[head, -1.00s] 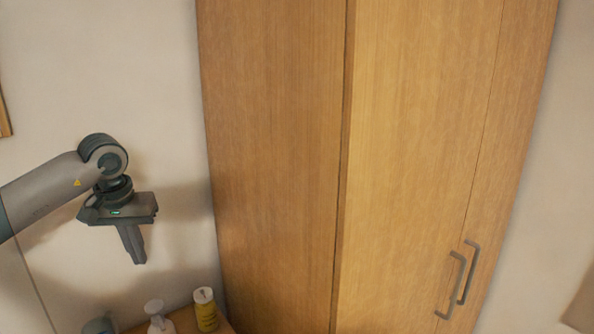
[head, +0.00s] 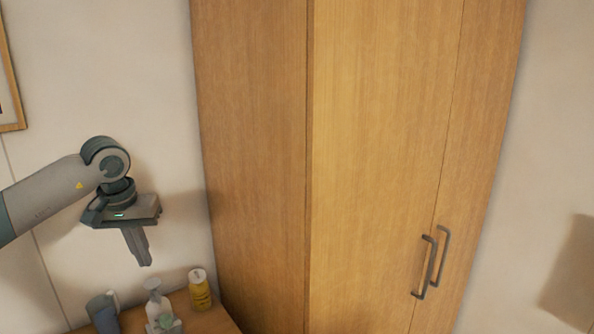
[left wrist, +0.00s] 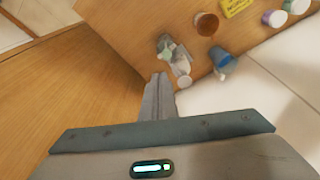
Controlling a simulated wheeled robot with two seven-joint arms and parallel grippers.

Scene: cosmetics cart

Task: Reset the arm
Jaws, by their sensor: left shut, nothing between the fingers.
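My left gripper (head: 145,262) hangs with its fingers pointing down at the left of the head view, in front of the pale wall. Its fingers are together and hold nothing. In the left wrist view the shut fingers (left wrist: 159,84) point toward the cart top and bottles. The gripper is above the wooden cart top (head: 212,322) and apart from the bottles. My right gripper is in neither view.
A tall wooden wardrobe (head: 255,150) with two handles stands to the right. On the cart top are a yellow bottle (head: 200,291), a white pump bottle (head: 155,300) and a grey-blue container (head: 103,314). The left wrist view shows a yellow card (left wrist: 235,6).

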